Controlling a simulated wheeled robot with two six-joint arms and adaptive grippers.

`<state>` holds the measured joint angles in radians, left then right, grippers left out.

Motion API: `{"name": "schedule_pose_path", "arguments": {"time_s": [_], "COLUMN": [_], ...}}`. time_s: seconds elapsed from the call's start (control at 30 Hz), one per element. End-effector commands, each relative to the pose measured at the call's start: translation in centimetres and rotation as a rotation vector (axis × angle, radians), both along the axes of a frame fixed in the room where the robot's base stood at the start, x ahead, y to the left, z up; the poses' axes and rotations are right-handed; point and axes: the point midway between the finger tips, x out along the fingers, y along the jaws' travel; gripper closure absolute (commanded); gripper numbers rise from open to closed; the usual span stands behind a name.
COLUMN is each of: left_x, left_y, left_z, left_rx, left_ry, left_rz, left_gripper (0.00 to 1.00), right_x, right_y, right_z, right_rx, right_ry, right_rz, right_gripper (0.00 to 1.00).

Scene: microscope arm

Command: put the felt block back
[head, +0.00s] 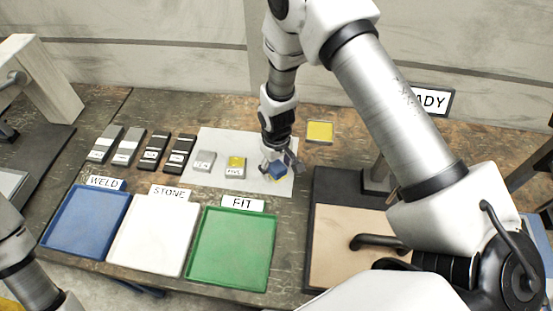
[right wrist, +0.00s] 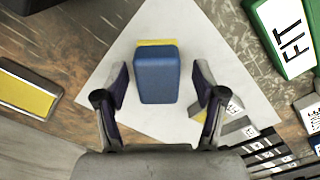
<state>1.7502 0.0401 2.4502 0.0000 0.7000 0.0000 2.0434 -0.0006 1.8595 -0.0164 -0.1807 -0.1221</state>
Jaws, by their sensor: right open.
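A blue block (head: 278,170), which looks like the felt block, rests on the white sheet (head: 215,143). In the right wrist view the blue block (right wrist: 157,75) shows a thin yellow edge at its far end. My right gripper (head: 279,164) is open at the block. Its two fingers (right wrist: 162,85) stand on either side of the block, with a visible gap on each side. A framed yellow pad (head: 320,131) lies behind and to the right of the sheet; it also shows in the right wrist view (right wrist: 27,96). My left gripper is out of view.
Two small labelled blocks, one grey (head: 203,161) and one yellow-topped (head: 236,166), sit on the sheet. Several labelled bars lie at left. Blue (head: 84,254), white (head: 150,262) and green (head: 230,283) trays stand in front. A dark-based stand (head: 326,190) is at right.

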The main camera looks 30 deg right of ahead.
Motion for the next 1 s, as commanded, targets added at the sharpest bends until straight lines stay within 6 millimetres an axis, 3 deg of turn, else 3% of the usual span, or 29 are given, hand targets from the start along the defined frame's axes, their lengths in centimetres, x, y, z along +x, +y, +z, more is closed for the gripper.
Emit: {"name": "schedule_pose_path", "arguments": {"time_s": [0.17, 0.4, 0.5, 0.63, 1.0], "left_x": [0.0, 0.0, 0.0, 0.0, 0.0], "left_y": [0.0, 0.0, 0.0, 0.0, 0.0], "left_z": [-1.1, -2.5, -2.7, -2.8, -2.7], "left_rx": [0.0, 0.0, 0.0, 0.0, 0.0], "left_ry": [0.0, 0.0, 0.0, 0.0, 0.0], "left_rz": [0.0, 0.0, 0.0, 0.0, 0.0], "left_gripper": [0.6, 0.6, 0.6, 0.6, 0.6], "right_x": [0.1, 0.1, 0.0, 0.0, 0.0], "right_y": [0.0, 0.0, 0.0, 0.0, 0.0], "right_z": [2.9, 9.1, 10.8, 11.8, 11.9], "right_rx": [0.0, 0.0, 0.0, 0.0, 0.0], "right_ry": [-0.005, -0.006, -0.004, -0.001, 0.0], "right_rz": [0.0, 0.001, 0.001, 0.001, 0.0], "right_gripper": [0.3, 0.3, 0.3, 0.3, 0.3]}}
